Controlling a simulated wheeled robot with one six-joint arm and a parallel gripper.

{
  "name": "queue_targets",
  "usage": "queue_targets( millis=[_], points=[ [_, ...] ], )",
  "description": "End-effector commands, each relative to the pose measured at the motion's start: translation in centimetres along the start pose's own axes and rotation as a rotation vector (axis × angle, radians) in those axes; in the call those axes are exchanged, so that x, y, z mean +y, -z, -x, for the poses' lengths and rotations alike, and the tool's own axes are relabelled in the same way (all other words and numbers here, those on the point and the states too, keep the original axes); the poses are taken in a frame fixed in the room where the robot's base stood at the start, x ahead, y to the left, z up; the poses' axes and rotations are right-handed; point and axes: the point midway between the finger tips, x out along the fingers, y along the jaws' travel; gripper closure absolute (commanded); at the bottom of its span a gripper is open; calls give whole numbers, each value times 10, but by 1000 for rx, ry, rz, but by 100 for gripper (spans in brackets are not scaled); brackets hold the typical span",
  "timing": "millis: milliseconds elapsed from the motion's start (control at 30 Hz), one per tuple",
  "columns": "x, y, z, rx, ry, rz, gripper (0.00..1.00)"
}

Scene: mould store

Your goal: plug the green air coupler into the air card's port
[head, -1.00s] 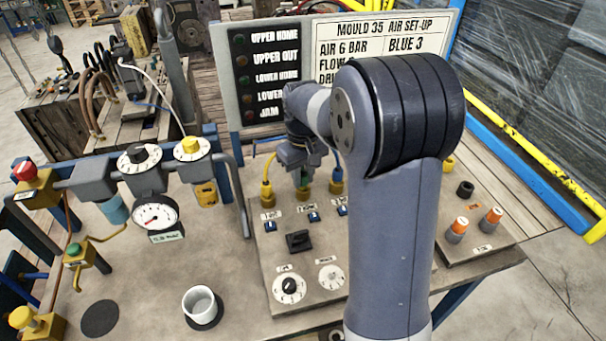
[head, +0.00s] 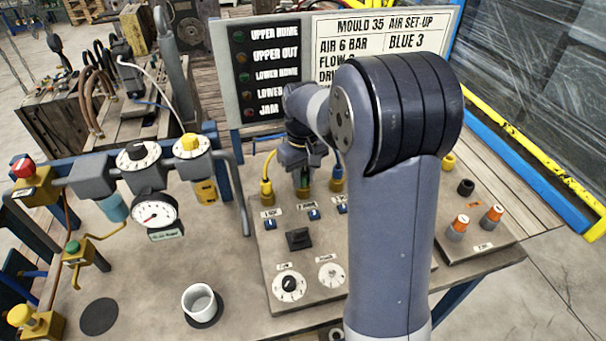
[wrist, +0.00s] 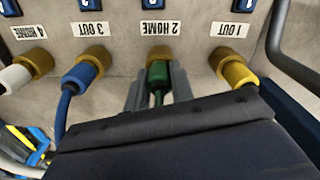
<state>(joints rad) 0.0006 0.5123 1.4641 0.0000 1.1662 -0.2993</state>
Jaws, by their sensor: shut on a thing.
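My gripper (wrist: 157,100) is shut on the green air coupler (wrist: 158,78), its fingers on either side of it. The coupler's front end is at the brass port marked 2 HOME (wrist: 158,54) and in line with it; I cannot tell how deep it sits. In the head view the green coupler (head: 303,188) shows only in part below my wrist.
A blue coupler (wrist: 86,72) is at 3 OUT, a white one (wrist: 14,78) at 4 HOME, a yellow one (wrist: 238,74) at 1 OUT. A pressure gauge (head: 155,211) and a white cup (head: 200,302) stand left.

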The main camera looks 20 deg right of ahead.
Motion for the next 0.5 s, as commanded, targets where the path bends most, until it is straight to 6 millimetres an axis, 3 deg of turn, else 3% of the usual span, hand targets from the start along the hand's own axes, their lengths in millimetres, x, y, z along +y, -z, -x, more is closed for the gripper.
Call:
queue_targets(
  millis=[33,67,100,333,500],
  points=[
    [0,0,0,1,0,0,100],
    [0,0,1,1,0,0,75],
    [0,0,1,1,0,0,72],
    [0,0,1,1,0,0,53],
    [0,0,1,2,0,0,52]
  ],
)
